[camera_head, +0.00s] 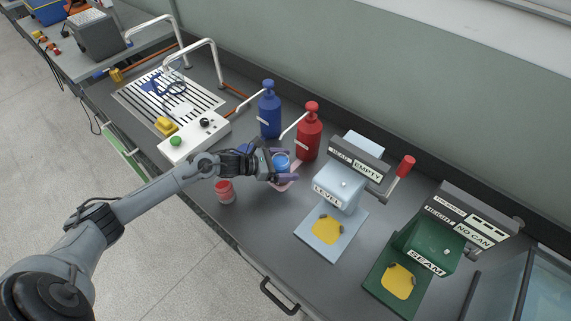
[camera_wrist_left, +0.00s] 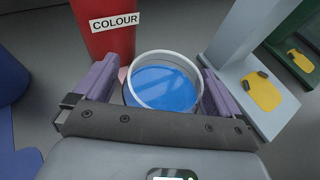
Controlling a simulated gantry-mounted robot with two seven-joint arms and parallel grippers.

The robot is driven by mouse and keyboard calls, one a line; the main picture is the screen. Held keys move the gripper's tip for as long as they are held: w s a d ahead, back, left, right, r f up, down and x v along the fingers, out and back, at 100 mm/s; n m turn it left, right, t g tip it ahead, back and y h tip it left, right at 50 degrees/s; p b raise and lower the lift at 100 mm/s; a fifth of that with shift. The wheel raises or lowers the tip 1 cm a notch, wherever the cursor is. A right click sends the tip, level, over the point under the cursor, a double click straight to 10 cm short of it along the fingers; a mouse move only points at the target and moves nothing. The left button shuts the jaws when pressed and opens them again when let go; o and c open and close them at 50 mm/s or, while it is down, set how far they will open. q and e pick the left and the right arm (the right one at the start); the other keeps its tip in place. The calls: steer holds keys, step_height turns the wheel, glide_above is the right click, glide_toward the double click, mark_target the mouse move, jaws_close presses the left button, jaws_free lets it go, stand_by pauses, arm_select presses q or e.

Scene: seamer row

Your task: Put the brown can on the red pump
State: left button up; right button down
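A can (camera_head: 281,162) with a pale rim and blue inside is by the red pump (camera_head: 309,136). In the left wrist view the can (camera_wrist_left: 163,84) is between my purple fingers, and its outer side is mostly hidden, so I see no brown. My left gripper (camera_head: 284,166) reaches around the can; a narrow gap shows by the left finger in the left wrist view (camera_wrist_left: 160,75), so it looks open. A pink pad (camera_head: 293,181) shows under the gripper; whether the can rests on it is hard to see. My right gripper is not in view.
A red can (camera_head: 225,191) stands near the front edge, close to my left forearm. The blue pump (camera_head: 269,113) is left of the red one. The pale LEVEL machine (camera_head: 339,189) is close on the right, with the green SEAM machine (camera_head: 428,243) beyond. A slotted drain rack (camera_head: 165,100) lies left.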

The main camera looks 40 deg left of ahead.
arm_select(q)
steer(key=shift+r, duration=0.2)
steer(key=shift+s+a, duration=0.15)
steer(key=shift+s, duration=0.1)
steer(key=p+v, duration=0.2)
steer(key=v, duration=0.9)
steer(key=shift+s, duration=0.2)
steer(key=shift+a, duration=0.1)
steer(key=shift+r, duration=0.1)
